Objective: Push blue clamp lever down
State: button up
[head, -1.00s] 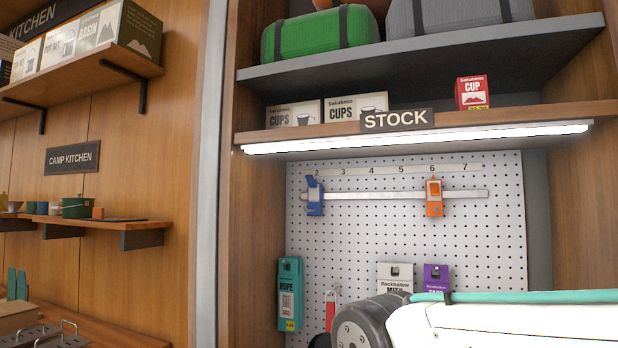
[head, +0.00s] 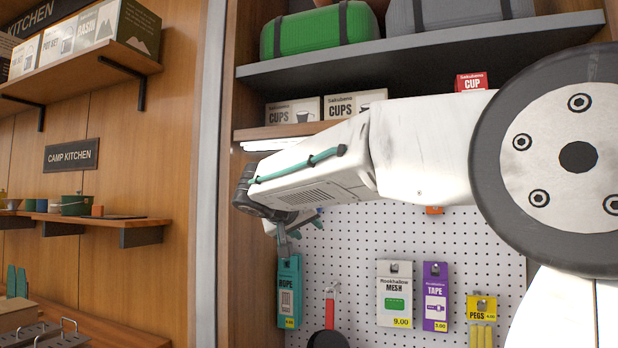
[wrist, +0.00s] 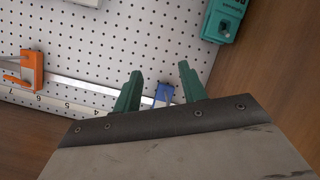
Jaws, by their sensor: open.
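The blue clamp (wrist: 164,93) sits on the metal rail of the pegboard. In the wrist view it shows between my two green fingertips, and its lower part is hidden by my gripper's body. In the head view my arm covers nearly all of the blue clamp. My gripper (wrist: 158,82) is open and empty, with a finger on each side of the clamp in the picture. I cannot tell how far the fingertips are from the board. In the head view my gripper (head: 306,226) is partly hidden behind my wrist.
An orange clamp (wrist: 32,70) sits further along the rail (wrist: 84,89). A teal rope package (head: 289,292) hangs just below my gripper. Mesh (head: 394,294), tape (head: 435,297) and pegs (head: 481,322) packages hang to the right. A wooden side wall (head: 252,270) stands close on the left.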

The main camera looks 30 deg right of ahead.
jog(key=w+r+m+t+h, duration=0.2)
jog(key=r+m, duration=0.1)
jog(key=r, duration=0.4)
jog(key=w+r+m+t+h, duration=0.1)
jog(key=w+r+m+t, duration=0.1)
jog(key=r, duration=0.4)
jog(key=x, duration=0.8)
jog(key=shift+s+d, duration=0.15)
grip_shut()
